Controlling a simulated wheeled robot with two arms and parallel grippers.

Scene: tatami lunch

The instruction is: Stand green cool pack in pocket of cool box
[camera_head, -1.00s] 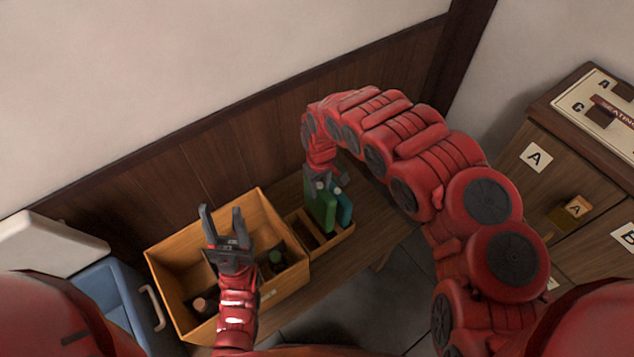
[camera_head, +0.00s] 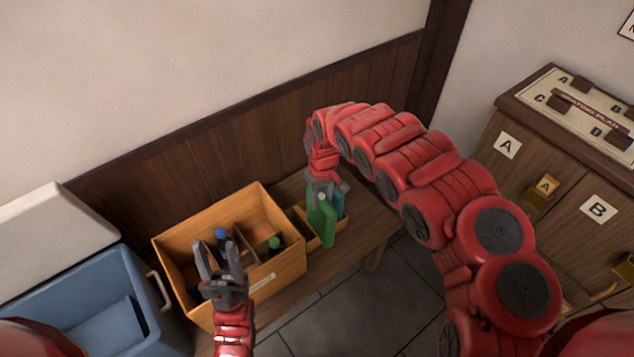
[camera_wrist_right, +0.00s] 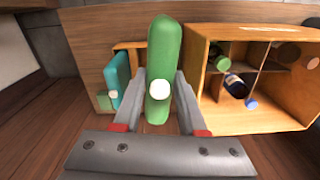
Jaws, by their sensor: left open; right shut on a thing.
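A green cool pack (camera_head: 322,221) is upright in my right gripper (camera_head: 327,187), which is shut on it above the small wooden rack. It also shows in the right wrist view (camera_wrist_right: 161,60), between the two fingers (camera_wrist_right: 160,100). The blue cool box (camera_head: 95,300) stands open at the lower left, and a slot or pocket (camera_head: 118,322) shows inside it, partly cut off by the frame and my arm. My left gripper (camera_head: 219,265) is open and empty, over the front of the wooden crate.
The wooden crate (camera_head: 285,265) holds several bottles in compartments and stands between the cool box and the rack. A teal pack (camera_wrist_right: 118,80) stands in the small rack (camera_head: 345,228). The cool box's white lid (camera_head: 55,232) is tipped back. A drawer cabinet (camera_head: 545,180) is at right.

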